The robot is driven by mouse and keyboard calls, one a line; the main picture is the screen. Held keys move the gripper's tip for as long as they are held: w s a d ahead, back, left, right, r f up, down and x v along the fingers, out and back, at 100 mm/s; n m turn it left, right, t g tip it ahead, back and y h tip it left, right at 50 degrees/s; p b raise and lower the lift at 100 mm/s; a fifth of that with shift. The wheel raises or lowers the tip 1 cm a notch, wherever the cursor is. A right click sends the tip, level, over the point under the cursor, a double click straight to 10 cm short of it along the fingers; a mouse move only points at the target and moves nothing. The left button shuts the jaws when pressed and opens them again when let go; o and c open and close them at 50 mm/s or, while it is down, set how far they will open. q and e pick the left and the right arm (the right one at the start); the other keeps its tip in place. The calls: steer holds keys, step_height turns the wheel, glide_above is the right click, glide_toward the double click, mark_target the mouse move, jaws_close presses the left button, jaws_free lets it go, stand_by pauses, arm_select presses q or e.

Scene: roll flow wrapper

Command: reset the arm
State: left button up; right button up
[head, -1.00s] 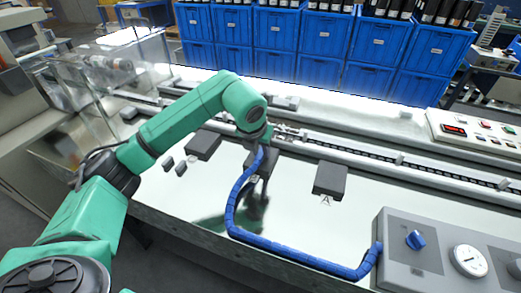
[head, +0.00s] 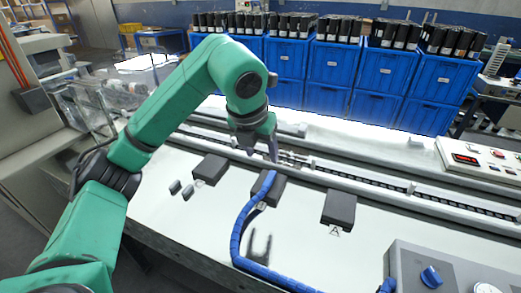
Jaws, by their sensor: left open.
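My left arm is green and reaches in from the left. Its gripper (head: 263,155) is open and empty, pointing down over the conveyor rail, just above and behind the middle dark block. A blue segmented hose (head: 241,228) runs from that block (head: 277,192) down across the white table, towards the grey control box at the lower right. Its upper end lies on or against the middle block, below my fingers and apart from them. A forked gripper shadow or reflection shows on the table near the hose. My right gripper is out of view.
Dark blocks stand left (head: 210,169) and right (head: 339,209) of the middle one, with two small dark pieces at left. A grey box (head: 415,262) with a blue knob is at lower right, a white control panel (head: 480,155) at right. Blue bins (head: 385,70) line the back.

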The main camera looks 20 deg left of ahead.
arm_select(q)
steer(key=shift+s+r, duration=0.2)
steer(key=shift+r, duration=0.2)
